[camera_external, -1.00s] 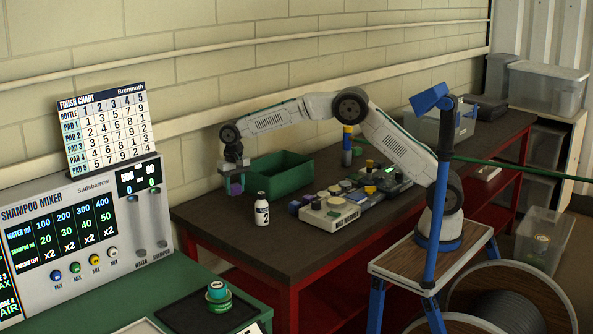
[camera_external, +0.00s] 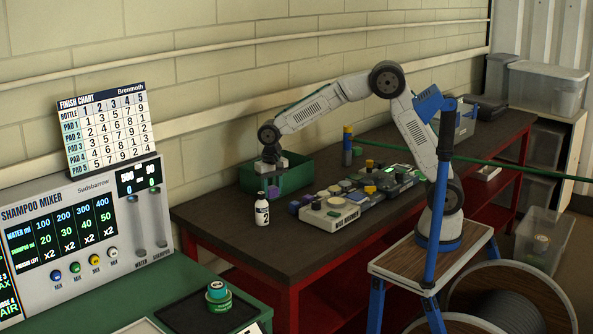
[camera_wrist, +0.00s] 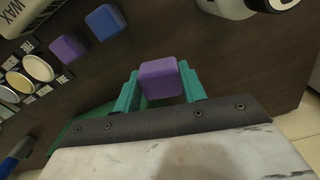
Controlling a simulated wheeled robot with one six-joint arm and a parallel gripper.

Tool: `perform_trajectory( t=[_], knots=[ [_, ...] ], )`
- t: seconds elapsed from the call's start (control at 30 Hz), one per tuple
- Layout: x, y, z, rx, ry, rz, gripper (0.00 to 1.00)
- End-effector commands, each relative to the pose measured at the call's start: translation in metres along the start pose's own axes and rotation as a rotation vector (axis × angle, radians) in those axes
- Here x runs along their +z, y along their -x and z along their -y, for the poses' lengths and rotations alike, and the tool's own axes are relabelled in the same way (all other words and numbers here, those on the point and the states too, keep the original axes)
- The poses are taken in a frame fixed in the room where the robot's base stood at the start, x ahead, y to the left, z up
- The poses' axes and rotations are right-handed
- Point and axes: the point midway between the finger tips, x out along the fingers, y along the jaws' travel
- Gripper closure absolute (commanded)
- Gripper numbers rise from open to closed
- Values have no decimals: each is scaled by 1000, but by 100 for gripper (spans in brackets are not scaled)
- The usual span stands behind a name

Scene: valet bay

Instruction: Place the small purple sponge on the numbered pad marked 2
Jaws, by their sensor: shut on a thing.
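A small purple sponge (camera_wrist: 160,80) sits between the teal fingers of my gripper (camera_wrist: 161,88), which is shut on it. In the external view my gripper (camera_external: 269,184) holds the sponge (camera_external: 273,192) above the dark table, in front of the green bin and just behind the white bottle. Several round pads, such as a cream pad (camera_wrist: 38,68), lie to the left of the gripper in the wrist view, with small tags beside them. The tag numbers are too small to read, so I cannot tell which pad is marked 2.
A second purple block (camera_wrist: 68,47) and a blue block (camera_wrist: 104,22) lie between the gripper and the pads. The white bottle (camera_external: 262,212) marked 2 stands close by. The green bin (camera_external: 296,173) is behind, and a white wax machine (camera_external: 329,218) is to the right.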

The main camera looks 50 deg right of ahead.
Motion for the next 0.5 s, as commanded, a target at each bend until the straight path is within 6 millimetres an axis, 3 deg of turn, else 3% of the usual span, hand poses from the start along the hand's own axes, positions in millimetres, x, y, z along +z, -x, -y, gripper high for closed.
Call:
perform_trajectory(
  t=[0.5],
  knots=[
    [-1, 108, 1, -3, 0, -3, 80]
  ],
)
